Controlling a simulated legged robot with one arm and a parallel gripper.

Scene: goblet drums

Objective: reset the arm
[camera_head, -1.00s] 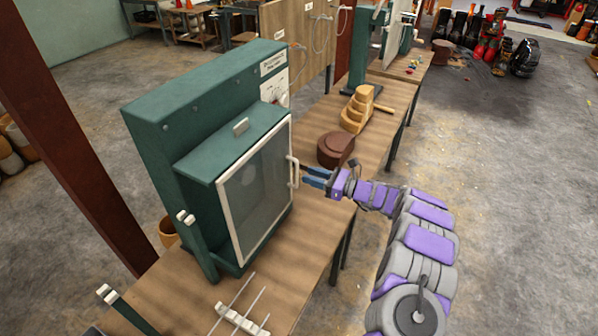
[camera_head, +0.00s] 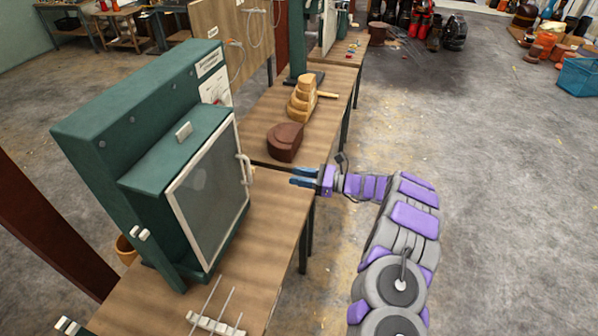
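My gripper (camera_head: 303,177) has blue fingers at the end of my purple and grey arm. It is stretched out to the left, over the right edge of the wooden workbench (camera_head: 262,232). A narrow gap shows between the fingers, which look open and empty. The fingertips point towards the white handle (camera_head: 246,169) of the green machine's door, with clear space between them. The green machine (camera_head: 160,150) stands on the bench with its glass-fronted door (camera_head: 212,198) closed.
A brown round-topped block (camera_head: 285,142) and a stepped yellow wooden piece (camera_head: 301,100) lie on the bench beyond my gripper. A white rack with rods (camera_head: 214,325) is at the near end. The floor to the right is open. A blue crate (camera_head: 579,77) stands far right.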

